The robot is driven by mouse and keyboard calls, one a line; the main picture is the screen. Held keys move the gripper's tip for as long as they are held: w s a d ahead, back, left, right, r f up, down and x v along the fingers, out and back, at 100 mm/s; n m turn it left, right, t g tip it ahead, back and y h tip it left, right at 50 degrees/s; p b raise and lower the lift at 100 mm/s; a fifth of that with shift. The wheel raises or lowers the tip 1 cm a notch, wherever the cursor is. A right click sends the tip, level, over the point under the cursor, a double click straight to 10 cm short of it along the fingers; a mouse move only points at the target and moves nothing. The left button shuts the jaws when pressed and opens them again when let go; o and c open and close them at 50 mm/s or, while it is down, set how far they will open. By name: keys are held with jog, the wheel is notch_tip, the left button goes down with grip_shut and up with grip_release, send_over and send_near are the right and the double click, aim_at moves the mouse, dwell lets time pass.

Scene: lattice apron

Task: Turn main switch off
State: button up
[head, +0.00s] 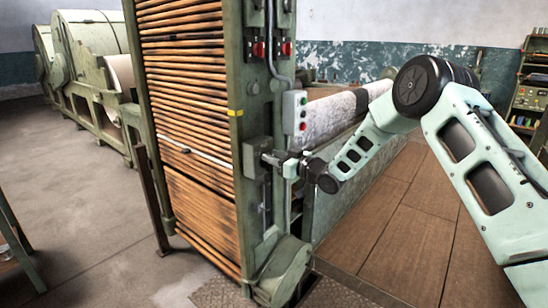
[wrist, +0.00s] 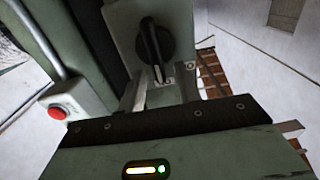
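The main switch is a black rotary knob (wrist: 155,42) on a pale grey-green box (wrist: 118,28) in the wrist view. Its handle stands roughly upright in the picture, with a white mark near its lower end. My gripper (wrist: 161,84) is just in front of the box. Its two fingers are apart, one on each side of the knob's lower end, and I see no clear contact. In the head view my gripper (head: 277,160) is up against the switch box (head: 256,159) on the green machine post. The knob is hidden there.
A grey button box (head: 294,112) with red and green buttons hangs just above my gripper; its red button (wrist: 58,112) shows at left in the wrist view. A slatted wooden stack (head: 190,120) stands left of the post. Brown floor plates (head: 405,235) lie clear at right.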

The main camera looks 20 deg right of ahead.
jog(key=shift+w+a, duration=0.15)
jog(key=shift+c, duration=0.3)
grip_shut()
